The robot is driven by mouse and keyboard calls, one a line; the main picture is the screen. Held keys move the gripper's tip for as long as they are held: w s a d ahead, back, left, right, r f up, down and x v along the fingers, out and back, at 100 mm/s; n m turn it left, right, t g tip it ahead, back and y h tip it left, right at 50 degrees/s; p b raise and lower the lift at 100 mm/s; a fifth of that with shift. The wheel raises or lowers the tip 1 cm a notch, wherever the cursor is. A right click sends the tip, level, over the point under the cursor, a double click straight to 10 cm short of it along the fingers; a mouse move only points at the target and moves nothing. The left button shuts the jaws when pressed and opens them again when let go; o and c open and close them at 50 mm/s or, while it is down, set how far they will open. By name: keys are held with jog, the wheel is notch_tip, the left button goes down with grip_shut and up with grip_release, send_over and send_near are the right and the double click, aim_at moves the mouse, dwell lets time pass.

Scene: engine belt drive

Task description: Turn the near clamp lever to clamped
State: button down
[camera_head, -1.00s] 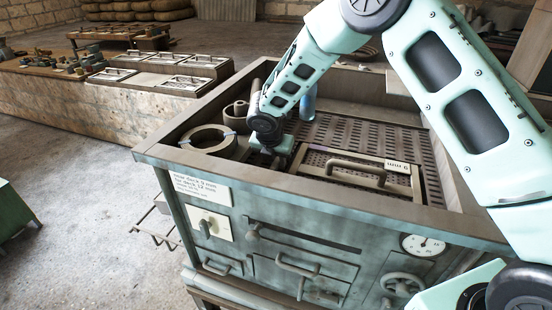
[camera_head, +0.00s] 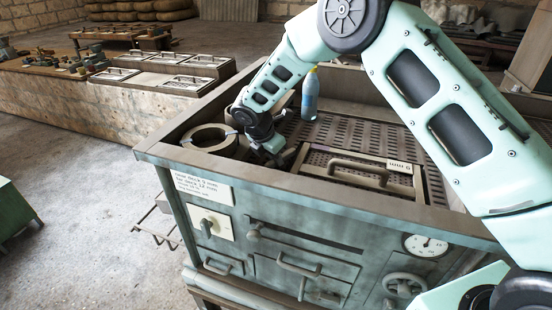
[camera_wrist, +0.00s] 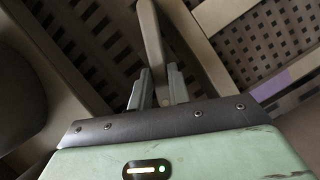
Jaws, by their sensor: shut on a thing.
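In the wrist view, a grey-brown clamp lever (camera_wrist: 151,40) stands between the fingers of my gripper (camera_wrist: 159,84). The fingers are shut on it, one on each side. The lever runs away from the palm toward the top of the picture. In the head view my gripper (camera_head: 275,158) is low inside the bench top, just right of the round ring part and beside the near left corner of the framed plate (camera_head: 312,158). The lever is hidden there by my gripper and wrist, so I cannot tell its clamp position from that view.
The framed plate has a raised handle (camera_head: 357,170). A thick ring (camera_head: 208,138) lies to the left, and a blue bottle (camera_head: 310,95) stands behind. The raised bench rim (camera_head: 330,193) runs along the near side. Perforated floor (camera_head: 370,130) lies open beyond the plate.

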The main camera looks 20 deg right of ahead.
jog(key=m, duration=0.2)
jog(key=w+m+g, duration=0.1)
jog(key=m, duration=0.1)
jog(key=m+g+b, duration=0.1)
jog(key=m, duration=0.1)
jog(key=shift+w+a+m+h, duration=0.15)
jog(key=shift+w+m+h, duration=0.15)
jog(key=m+g, duration=0.1)
jog(key=m, duration=0.1)
jog(key=w+m+g, duration=0.1)
jog(key=m, duration=0.1)
jog(key=m+b, duration=0.1)
jog(key=m, duration=0.1)
jog(key=shift+w+d+g+y, duration=0.2)
jog(key=shift+d+g+y, duration=0.05)
jog(key=shift+g+y, duration=0.15)
jog(key=c, duration=1.3)
grip_release()
